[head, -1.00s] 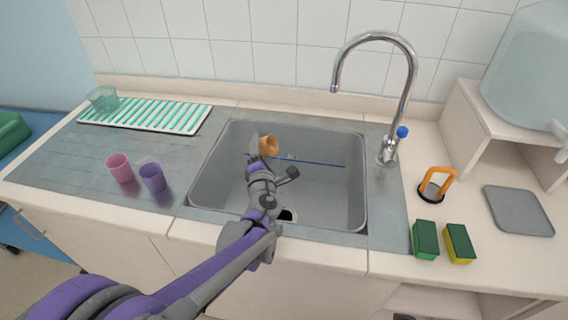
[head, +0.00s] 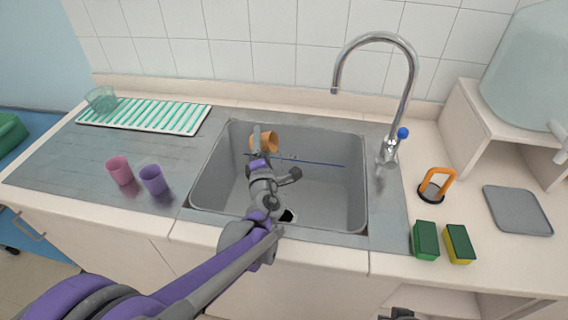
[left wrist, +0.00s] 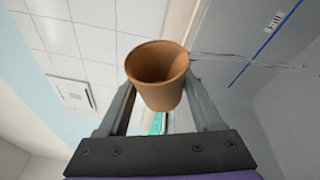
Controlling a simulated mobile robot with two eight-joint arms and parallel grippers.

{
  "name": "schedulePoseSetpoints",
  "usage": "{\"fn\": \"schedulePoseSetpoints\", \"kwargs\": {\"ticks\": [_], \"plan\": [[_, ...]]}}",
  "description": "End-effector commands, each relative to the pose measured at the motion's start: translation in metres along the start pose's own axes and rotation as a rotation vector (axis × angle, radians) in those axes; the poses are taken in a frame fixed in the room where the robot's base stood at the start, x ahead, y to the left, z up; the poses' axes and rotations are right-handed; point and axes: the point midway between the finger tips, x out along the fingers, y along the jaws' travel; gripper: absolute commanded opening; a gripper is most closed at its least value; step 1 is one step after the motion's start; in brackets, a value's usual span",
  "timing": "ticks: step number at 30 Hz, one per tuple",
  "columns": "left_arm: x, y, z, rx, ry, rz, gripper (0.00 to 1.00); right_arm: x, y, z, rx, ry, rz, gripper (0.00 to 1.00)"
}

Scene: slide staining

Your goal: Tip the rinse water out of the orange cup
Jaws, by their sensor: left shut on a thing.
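The orange cup (head: 262,143) is in my left gripper (head: 257,141), over the back part of the sink (head: 325,195). The cup is tipped over in the head view, its mouth towards the right. In the left wrist view the cup (left wrist: 160,88) sits between the two fingers of my left gripper (left wrist: 158,90), and I look partly into its brown inside. A thin clear streak, like water, runs from its rim to the right. Whether water is left deep inside I cannot tell. A small dark part at the bottom edge of the head view may be my right gripper (head: 402,314).
A blue line (head: 320,162) marks the sink's back wall. The tap (head: 400,90) stands right of the sink. A pink cup (head: 120,170) and a purple cup (head: 153,180) stand on the drainboard at left. Sponges (head: 425,240) and an orange-handled item (head: 437,182) are on the right counter.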

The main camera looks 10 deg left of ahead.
Motion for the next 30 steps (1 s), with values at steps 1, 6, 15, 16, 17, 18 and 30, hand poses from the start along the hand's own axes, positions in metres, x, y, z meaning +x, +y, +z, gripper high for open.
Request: {"fn": "schedulePoseSetpoints", "kwargs": {"ticks": [1,6,15,16,17,18,30], "plan": [[-0.001,-0.001,0.001,0.005,-0.001,0.002,0.12,0.001,0.0,0.0,0.0,0.0,0.0,0.0],[-0.003,0.0,0.003,0.028,-0.005,0.011,0.12,0.001,0.0,0.001,0.0,0.0,0.0,0.0],[-0.009,0.002,0.007,0.085,-0.014,0.035,0.11,0.002,0.0,0.001,0.0,-0.001,0.0,0.0],[-0.009,0.002,0.007,0.089,-0.014,0.037,0.11,0.002,0.0,0.001,0.0,-0.001,0.0,0.0],[-0.009,0.002,0.007,0.092,-0.015,0.038,0.11,0.002,0.0,0.001,0.0,-0.001,0.0,0.0],[-0.009,0.002,0.007,0.096,-0.015,0.04,0.11,0.002,0.0,0.001,0.0,-0.001,0.0,0.0],[-0.009,0.006,0.008,0.203,-0.026,0.086,0.11,0.005,0.0,0.003,0.0,-0.002,0.0,0.0]]}}
